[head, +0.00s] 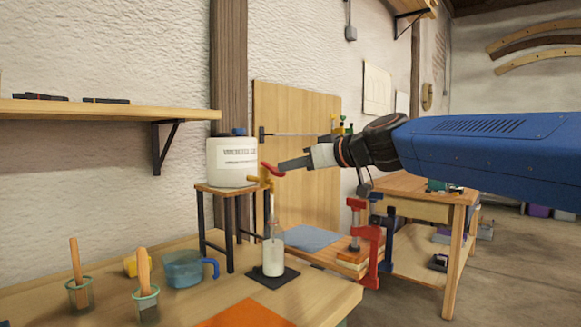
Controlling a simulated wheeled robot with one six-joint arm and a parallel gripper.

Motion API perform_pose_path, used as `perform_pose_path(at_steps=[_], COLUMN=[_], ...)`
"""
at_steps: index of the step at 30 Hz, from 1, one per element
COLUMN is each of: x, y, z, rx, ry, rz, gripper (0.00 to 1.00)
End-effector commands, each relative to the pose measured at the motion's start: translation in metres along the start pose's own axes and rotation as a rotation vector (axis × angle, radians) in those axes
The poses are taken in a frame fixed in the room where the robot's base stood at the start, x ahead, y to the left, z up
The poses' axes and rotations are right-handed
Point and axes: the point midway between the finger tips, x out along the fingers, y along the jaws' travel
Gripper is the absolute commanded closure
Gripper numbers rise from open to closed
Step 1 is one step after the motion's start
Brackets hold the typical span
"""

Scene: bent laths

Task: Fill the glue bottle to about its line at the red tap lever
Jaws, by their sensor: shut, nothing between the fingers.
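The glue bottle (273,257) stands upright on a dark square pad (273,278) at the bench's right end. White glue fills its lower part; I cannot make out the line on it. A thin pale stream seems to run down from the brass tap (266,178) into its neck. The red tap lever (272,168) sits on the tap, at the white glue container (231,162) on a small stand. My gripper (281,166) is shut and empty, reaching in from the right. Its tip is at the lever, and looks to touch it.
A blue measuring cup (184,268), a yellow block (131,265) and two glasses with wooden sticks (146,303) stand left on the bench. An orange mat (243,315) lies in front. A red clamp (372,255) and a wooden table (425,190) are behind, right.

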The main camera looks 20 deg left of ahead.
Motion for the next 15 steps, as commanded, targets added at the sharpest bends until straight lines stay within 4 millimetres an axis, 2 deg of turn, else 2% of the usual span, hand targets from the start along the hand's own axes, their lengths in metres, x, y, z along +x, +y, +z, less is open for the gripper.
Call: perform_pose_path(at_steps=[11, 15], x=[-0.025, -0.044], y=[0.000, 0.000], z=[-0.033, -0.024], rx=[-0.001, 0.001], ry=[0.002, 0.000], rz=[0.004, 0.005], gripper=[1.00, 1.00])
